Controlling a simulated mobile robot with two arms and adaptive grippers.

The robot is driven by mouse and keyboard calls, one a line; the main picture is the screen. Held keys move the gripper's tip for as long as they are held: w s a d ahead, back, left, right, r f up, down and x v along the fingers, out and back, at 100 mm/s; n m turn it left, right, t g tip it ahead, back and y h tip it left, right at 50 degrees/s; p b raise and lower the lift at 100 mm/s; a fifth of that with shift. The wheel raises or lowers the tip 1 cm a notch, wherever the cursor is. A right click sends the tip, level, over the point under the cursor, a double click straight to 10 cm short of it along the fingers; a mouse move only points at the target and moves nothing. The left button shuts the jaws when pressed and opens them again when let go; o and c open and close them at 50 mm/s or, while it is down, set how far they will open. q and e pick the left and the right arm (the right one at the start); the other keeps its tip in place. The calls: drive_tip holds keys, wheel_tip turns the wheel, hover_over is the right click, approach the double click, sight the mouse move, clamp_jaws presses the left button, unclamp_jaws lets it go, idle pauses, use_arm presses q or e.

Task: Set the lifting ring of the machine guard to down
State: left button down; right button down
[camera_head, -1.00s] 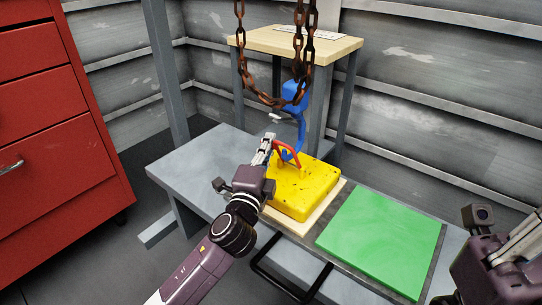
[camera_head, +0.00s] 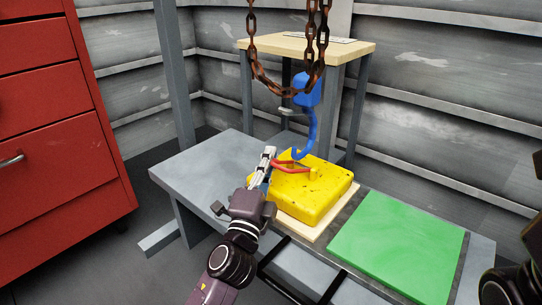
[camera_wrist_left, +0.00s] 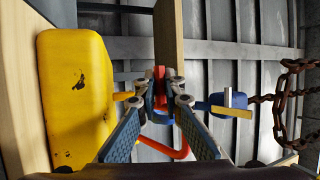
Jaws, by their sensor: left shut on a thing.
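The yellow machine guard (camera_head: 318,198) sits on a pale board on the bench. Its red lifting ring (camera_head: 290,168) leans low over the guard's top, toward the left, with a small gap beneath it. My left gripper (camera_head: 268,158) is shut on the ring at the guard's left side. In the left wrist view, the fingertips (camera_wrist_left: 160,98) close around the red ring (camera_wrist_left: 178,152), beside the yellow guard (camera_wrist_left: 75,90).
A blue hook (camera_head: 309,128) hangs just above the ring, close to my left gripper. Rusty chains (camera_head: 262,82) hang nearby. A green mat (camera_head: 395,245) lies clear on the bench right of the guard. A wooden-topped stand (camera_head: 350,50) is behind; a red cabinet (camera_head: 60,125) stands left.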

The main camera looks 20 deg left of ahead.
use_arm(q)
drive_tip(key=shift+f, duration=0.25)
idle(0.3)
drive_tip(key=c, duration=2)
unclamp_jaws()
drive_tip(key=shift+c, duration=0.2)
